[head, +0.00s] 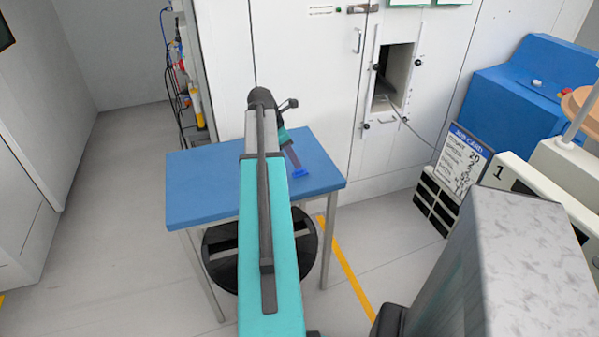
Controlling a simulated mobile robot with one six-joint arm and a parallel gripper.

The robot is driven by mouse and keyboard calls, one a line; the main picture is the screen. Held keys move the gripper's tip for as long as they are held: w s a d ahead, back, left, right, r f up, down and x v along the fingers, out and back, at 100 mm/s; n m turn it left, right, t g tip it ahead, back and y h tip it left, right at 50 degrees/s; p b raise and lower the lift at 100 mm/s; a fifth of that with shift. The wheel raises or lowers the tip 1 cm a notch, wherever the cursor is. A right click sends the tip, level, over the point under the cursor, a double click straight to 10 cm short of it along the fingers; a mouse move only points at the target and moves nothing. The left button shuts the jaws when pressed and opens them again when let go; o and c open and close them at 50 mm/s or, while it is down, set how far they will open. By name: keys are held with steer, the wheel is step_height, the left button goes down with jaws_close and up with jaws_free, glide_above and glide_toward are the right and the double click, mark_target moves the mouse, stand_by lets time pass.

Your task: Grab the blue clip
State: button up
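A small bright blue clip (300,173) shows near the right part of the blue table top (200,190). My gripper (294,163) reaches down to the table from behind my teal arm, and its tip ends right at the clip. I cannot tell whether the tip touches the clip or is just above it. Part of my gripper is hidden by my arm, and the fingers are too small to show any gap.
A white cabinet wall (305,70) with an open compartment (391,78) stands behind the table. A round black object (222,262) shows under the table. A blue machine (520,90) and a sign (462,163) are at right. Floor is clear at left.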

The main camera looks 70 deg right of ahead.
mark_target(300, 172)
steer(key=shift+p+x, duration=0.55)
steer(key=shift+x, duration=1.95)
steer(key=shift+a, duration=0.1)
jaws_close()
